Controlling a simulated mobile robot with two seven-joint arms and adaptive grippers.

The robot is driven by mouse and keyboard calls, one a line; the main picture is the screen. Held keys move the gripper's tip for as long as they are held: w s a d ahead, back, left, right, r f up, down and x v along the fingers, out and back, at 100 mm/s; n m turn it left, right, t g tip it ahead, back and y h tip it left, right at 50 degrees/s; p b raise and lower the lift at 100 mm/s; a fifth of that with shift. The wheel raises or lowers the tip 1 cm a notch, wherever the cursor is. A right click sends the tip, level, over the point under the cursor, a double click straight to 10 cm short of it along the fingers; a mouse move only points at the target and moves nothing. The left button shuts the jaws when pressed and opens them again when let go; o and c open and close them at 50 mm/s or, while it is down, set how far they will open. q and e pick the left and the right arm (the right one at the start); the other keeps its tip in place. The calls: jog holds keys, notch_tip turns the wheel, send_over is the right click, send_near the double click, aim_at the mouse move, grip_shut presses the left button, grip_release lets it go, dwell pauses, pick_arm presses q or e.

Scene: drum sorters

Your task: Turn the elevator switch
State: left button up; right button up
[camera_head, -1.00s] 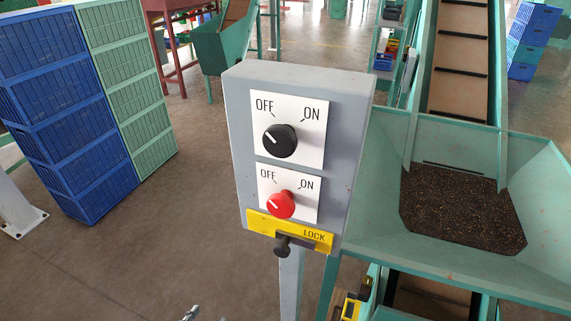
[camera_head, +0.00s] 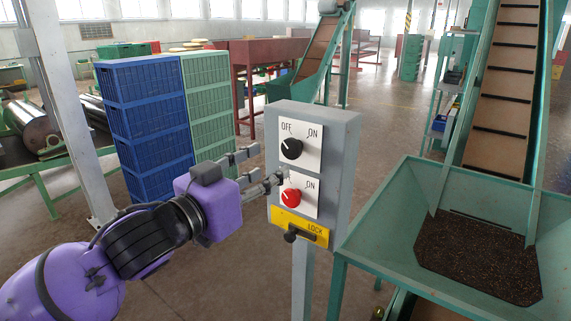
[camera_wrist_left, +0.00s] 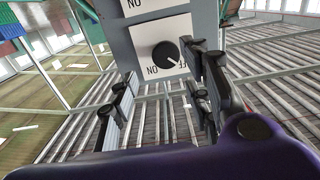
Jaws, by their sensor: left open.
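The grey switch box (camera_head: 341,165) stands on a post in the middle of the head view. Its upper panel has a black knob (camera_head: 291,149) with the white mark toward OFF. Its lower panel has a red knob (camera_head: 291,197); my gripper hides the OFF label there. A yellow LOCK plate (camera_head: 300,227) is below. My left gripper (camera_head: 262,167) is open and empty, left of the box. In the left wrist view, the black knob (camera_wrist_left: 166,54) shows upside down, ahead between the open fingers (camera_wrist_left: 160,92), apparently apart from them. My right gripper is not in view.
A green hopper (camera_head: 376,231) with dark grains and a conveyor (camera_head: 500,95) stand right of the box. Blue crates (camera_head: 150,135) and green crates (camera_head: 203,110) are stacked behind my left arm. A post (camera_head: 65,110) stands farther left.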

aim_at(292, 151)
pick_arm(q)
jog(key=x, duration=0.8)
jog(key=shift+a+r, duration=0.1)
jog(key=shift+r, duration=0.1)
jog(key=shift+c, duration=0.5)
jog(key=c, duration=0.9)
